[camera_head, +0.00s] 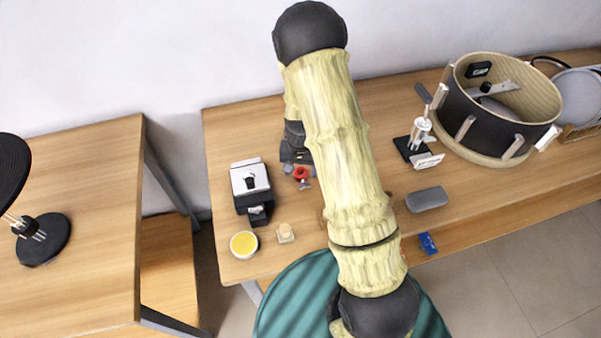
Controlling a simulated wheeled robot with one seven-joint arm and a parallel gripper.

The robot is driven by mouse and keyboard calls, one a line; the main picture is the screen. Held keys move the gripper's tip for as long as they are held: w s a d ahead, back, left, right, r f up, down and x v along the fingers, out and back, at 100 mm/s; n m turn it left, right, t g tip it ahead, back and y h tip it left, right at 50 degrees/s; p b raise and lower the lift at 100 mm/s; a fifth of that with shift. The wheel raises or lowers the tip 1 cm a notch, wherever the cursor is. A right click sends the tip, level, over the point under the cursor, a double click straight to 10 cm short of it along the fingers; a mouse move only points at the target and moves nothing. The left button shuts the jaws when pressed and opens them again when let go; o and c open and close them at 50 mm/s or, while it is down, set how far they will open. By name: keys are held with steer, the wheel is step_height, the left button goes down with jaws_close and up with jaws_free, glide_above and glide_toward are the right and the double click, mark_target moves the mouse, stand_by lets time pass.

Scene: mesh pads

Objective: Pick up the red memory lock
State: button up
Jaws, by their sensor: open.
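The red memory lock (301,174) is a small red piece with a greyish lower part. It lies on the wooden table, left of my arm's pale forearm. My gripper (297,158) is dark and partly hidden behind my arm. It is just above the lock in the picture, pointing down, with its jaws open. Nothing shows held in it. Whether the fingertips touch the lock or the table cannot be told.
A small bluish item (287,168) lies left of the lock. A black and silver machine (250,184), a yellow-filled bowl (244,244) and a small beige block (285,233) stand nearby. A grey case (427,199), blue item (428,243) and drum (490,120) are right of my arm.

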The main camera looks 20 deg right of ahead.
steer(key=shift+c, duration=0.2)
stand_by(0.3)
steer(key=c, duration=1.1)
steer(key=shift+o, duration=0.2)
step_height(320, 180, up, 10)
steer(key=shift+b, duration=0.4)
steer(key=shift+r, duration=0.1)
